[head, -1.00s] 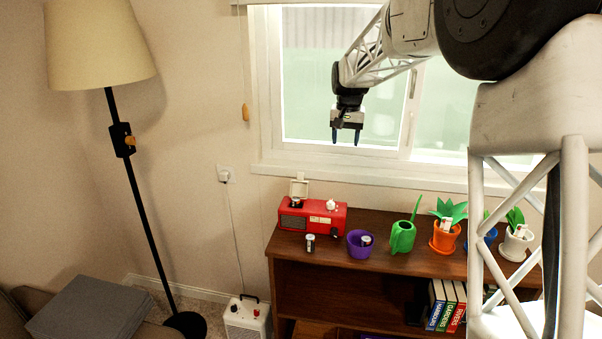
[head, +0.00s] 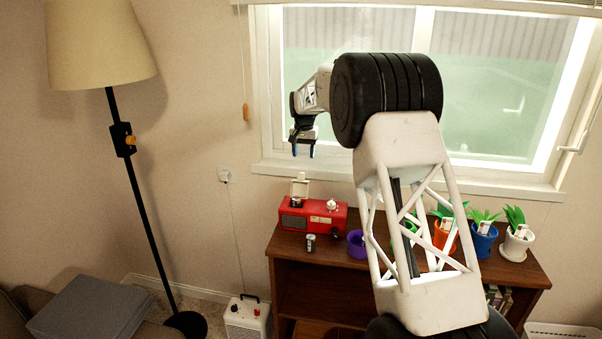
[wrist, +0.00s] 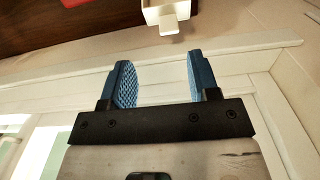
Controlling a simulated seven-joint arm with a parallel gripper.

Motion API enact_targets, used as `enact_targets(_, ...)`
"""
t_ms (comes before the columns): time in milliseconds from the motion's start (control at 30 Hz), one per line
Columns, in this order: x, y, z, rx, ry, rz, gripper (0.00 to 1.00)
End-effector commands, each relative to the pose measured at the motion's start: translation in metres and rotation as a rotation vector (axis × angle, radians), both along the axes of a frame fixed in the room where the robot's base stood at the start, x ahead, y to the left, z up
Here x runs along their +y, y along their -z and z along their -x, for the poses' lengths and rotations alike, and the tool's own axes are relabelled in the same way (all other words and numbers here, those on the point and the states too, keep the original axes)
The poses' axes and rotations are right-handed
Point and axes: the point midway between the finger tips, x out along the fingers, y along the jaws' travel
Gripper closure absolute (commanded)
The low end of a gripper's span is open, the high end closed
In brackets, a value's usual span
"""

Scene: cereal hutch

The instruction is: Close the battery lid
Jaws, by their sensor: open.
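The battery lid (head: 300,187) is a small cream flap that stands upright, open, at the back left of the red radio (head: 318,218) on the shelf top. A dark battery (head: 296,201) shows at the opening in front of it. In the wrist view the cream lid (wrist: 167,14) is at the top edge, with a small tab pointing toward my gripper. My gripper (head: 303,152) is open and empty, above the lid and apart from it. Its blue fingers (wrist: 158,85) point toward the radio side in the wrist view.
A loose battery (head: 310,243) stands in front of the radio on the brown shelf (head: 290,250). A purple pot (head: 356,243) and several potted plants stand to the right, partly behind my arm. The window sill (head: 400,180) runs behind. A floor lamp (head: 100,45) stands at the left.

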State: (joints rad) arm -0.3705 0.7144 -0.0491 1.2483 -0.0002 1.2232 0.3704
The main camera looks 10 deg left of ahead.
Motion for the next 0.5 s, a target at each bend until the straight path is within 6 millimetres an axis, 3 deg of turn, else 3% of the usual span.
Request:
enact_targets(200,0.0116,0.0101,-0.0076,0.004,0.0,0.001,0.45)
enact_targets(500,0.0119,0.011,-0.0077,0.004,0.0,0.001,0.45)
